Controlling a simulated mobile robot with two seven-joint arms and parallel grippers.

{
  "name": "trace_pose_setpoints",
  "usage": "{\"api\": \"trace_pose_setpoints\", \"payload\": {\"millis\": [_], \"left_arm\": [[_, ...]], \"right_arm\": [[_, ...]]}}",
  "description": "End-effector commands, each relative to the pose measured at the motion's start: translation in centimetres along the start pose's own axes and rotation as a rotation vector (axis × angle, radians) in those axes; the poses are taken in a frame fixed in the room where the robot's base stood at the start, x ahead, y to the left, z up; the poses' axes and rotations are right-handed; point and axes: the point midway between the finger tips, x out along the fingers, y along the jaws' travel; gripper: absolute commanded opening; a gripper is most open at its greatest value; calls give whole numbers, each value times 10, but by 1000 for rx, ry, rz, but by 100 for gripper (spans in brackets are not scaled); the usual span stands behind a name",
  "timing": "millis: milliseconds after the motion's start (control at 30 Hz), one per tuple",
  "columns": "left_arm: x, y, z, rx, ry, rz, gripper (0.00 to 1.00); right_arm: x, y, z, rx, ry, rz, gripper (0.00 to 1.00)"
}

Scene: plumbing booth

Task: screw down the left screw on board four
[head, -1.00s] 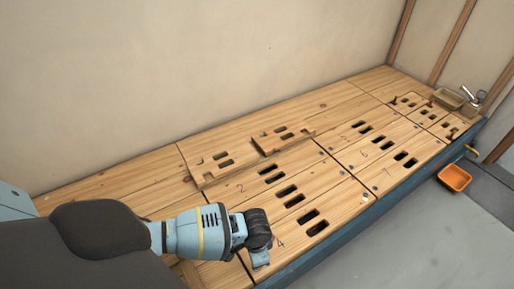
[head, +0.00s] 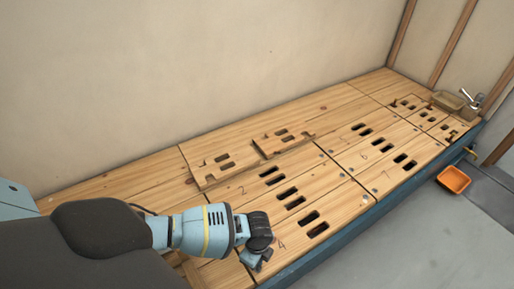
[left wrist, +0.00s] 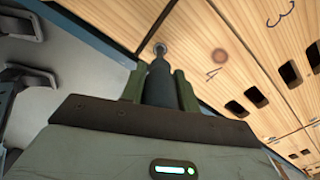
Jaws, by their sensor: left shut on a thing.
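Board four (head: 335,208) is the front plank with two dark slots and a "4"; the "4" also shows in the left wrist view (left wrist: 213,75). My left gripper (left wrist: 160,85) is shut on a dark, tapered screwdriver-like tool (left wrist: 158,82). The tool's tip is at a round grey screw head (left wrist: 160,48) near the board's end and edge; whether it is seated I cannot tell. In the head view my left gripper (head: 257,262) is low over board four's left end and hides that screw. A pale screw (head: 365,198) shows at the board's right end. My right gripper is not in view.
Other slotted boards (head: 262,180) cover the bench, and two loose raised pieces (head: 222,168) lie at its middle back. A tan tray (head: 447,101) and a tap (head: 470,98) are at the far right. An orange bin (head: 454,178) is beyond the blue front edge.

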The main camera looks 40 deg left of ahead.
Motion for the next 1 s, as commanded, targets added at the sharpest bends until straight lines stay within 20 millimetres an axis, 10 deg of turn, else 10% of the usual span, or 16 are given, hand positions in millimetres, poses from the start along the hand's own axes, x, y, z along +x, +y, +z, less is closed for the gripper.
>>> {"api": "trace_pose_setpoints", "payload": {"millis": [1000], "left_arm": [[-46, -1, 0, -99, 0, -3, 6]], "right_arm": [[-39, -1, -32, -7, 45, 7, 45]]}}
